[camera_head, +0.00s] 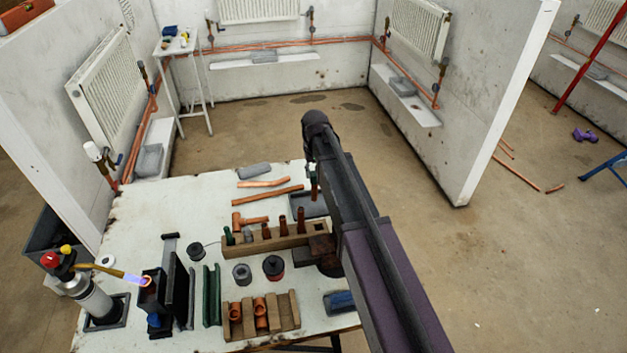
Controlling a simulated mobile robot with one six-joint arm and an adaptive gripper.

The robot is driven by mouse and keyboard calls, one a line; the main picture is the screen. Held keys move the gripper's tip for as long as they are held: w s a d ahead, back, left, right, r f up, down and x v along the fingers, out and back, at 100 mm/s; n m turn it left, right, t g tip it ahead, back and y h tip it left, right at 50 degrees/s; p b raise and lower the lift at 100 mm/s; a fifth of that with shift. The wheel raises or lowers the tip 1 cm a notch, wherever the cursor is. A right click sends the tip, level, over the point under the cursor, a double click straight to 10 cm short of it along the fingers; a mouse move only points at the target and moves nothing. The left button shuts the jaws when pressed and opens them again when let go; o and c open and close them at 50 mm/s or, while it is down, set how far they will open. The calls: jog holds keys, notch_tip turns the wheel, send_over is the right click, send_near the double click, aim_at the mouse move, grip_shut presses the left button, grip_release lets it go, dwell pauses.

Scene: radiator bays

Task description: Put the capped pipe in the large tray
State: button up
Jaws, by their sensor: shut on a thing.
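A grey tray (296,209) lies on the white workbench (135,215), partly hidden behind my arm; I take it for the large tray. A slim upright piece (313,182), dark reddish with a pale and green top, shows beside my arm above the tray's far side. It may be the capped pipe, but I cannot be sure, nor tell if it is held or touches the tray. My purple and black arm crosses the bench's right side, and my gripper is hidden behind it.
A wooden rack (262,246) holds several upright pieces. A slotted wooden block (290,312) holds copper fittings. A torch (95,295) with a visible flame stands at left. Copper pipes (268,195) lie near the bench's far edge.

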jog(key=shift+f+b, duration=1.1)
jog(key=shift+f, duration=0.45)
jog(key=o, duration=1)
jog(key=shift+r, duration=0.2)
notch_tip(320, 180, up, 12)
jog(key=p, duration=1.2)
jog(key=s+d+m, duration=0.1)
jog(key=s+d, duration=0.6)
jog(key=s, duration=0.4)
jog(key=s+d+m, duration=0.1)
jog(key=s+d, duration=0.7)
jog(key=s, duration=0.3)
jog(key=shift+s+d, duration=0.3)
